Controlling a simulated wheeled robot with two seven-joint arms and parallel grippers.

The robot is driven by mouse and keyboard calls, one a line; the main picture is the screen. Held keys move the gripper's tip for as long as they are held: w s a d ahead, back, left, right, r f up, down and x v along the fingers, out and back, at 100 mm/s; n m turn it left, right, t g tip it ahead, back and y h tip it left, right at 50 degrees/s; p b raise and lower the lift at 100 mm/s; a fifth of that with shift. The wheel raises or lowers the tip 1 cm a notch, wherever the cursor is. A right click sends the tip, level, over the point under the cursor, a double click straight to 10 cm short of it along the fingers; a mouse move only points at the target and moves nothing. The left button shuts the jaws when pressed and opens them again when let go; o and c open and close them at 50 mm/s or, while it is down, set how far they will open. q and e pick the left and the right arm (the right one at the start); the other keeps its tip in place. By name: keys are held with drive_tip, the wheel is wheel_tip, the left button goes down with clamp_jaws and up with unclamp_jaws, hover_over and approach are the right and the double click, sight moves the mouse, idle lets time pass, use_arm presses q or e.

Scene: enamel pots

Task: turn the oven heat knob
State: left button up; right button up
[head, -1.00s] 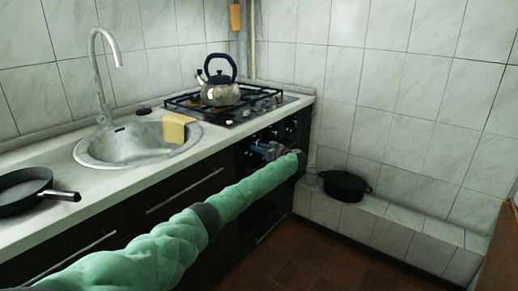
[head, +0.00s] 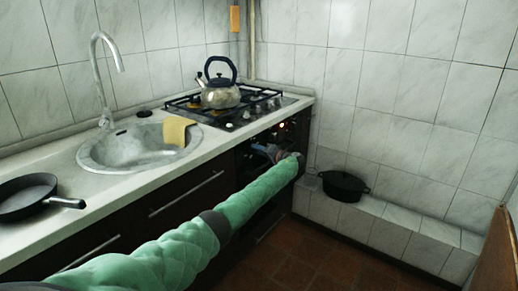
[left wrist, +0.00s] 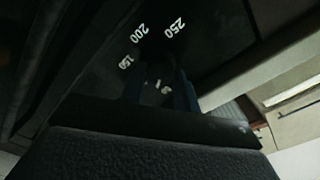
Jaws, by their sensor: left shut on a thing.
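The black oven front (head: 252,165) stands under the hob at the far right end of the counter. My left arm in its green sleeve reaches across to it, and my left gripper (head: 268,152) is up against its control panel. In the left wrist view a dark panel shows the heat marks 150, 200 and 250 (left wrist: 174,27) around the dark oven heat knob (left wrist: 160,88). My left gripper is shut on this knob. The knob's outline is dim, and I cannot tell its exact setting. My right gripper does not show.
A kettle (head: 220,95) stands on the gas hob (head: 245,118). A black pot (head: 344,188) sits on the tiled ledge (head: 400,222). The floor in front is clear.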

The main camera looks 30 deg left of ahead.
use_arm(q)
drive_tip(key=shift+w+m+p, duration=0.1)
drive_tip(key=shift+m+p, duration=1.2)
drive_tip(key=shift+m, duration=1.5)
drive_tip(key=o, duration=1)
drive_tip(key=shift+d+f, duration=0.1)
drive_tip(key=shift+c, duration=0.2)
drive_tip(key=d, duration=0.7)
drive_tip(key=shift+s+d, duration=0.3)
drive_tip(key=shift+d, duration=0.05)
